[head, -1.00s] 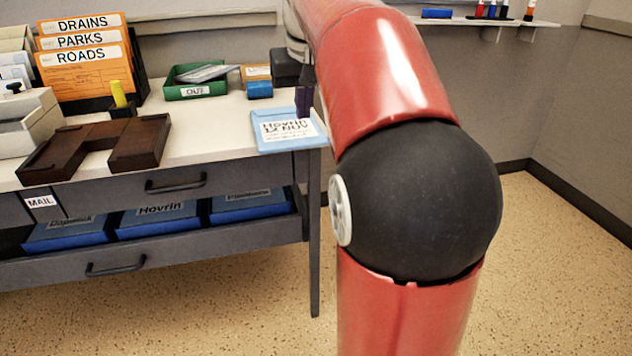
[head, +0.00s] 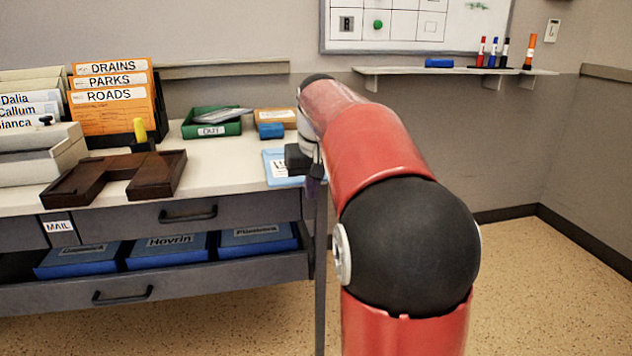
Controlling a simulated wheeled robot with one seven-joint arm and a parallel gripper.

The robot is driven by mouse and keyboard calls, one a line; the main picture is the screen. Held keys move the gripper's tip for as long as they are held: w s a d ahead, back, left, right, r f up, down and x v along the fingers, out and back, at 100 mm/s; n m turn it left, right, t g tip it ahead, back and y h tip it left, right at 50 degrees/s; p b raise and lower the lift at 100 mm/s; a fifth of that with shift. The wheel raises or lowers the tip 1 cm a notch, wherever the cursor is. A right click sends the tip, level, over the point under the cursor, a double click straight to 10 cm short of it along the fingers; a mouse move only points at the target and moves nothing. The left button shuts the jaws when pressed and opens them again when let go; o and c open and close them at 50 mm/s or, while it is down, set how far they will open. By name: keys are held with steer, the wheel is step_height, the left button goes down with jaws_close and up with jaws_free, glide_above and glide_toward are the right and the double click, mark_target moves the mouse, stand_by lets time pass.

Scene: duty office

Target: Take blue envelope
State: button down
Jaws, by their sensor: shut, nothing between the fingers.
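The blue envelope (head: 272,171) is light blue with a white label and lies flat at the right end of the desk top. My gripper (head: 316,172) is at the desk's right edge, over or beside the envelope's right part, and hides much of it and its label. The fingers are small and dark here and are shut with nothing held. I cannot tell whether they touch the envelope.
A green OUT tray (head: 207,125), a blue block (head: 271,131) and a small box (head: 276,117) stand behind the envelope. A dark wooden holder (head: 156,174) lies to the left.

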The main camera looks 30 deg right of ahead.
steer(key=shift+w+d, duration=0.25)
steer(key=shift+w, duration=0.65)
steer(key=shift+w+d+r+p, duration=0.1)
steer(key=shift+w+d+p, duration=0.15)
steer(key=shift+w+p, duration=0.9)
steer(key=shift+s, duration=0.2)
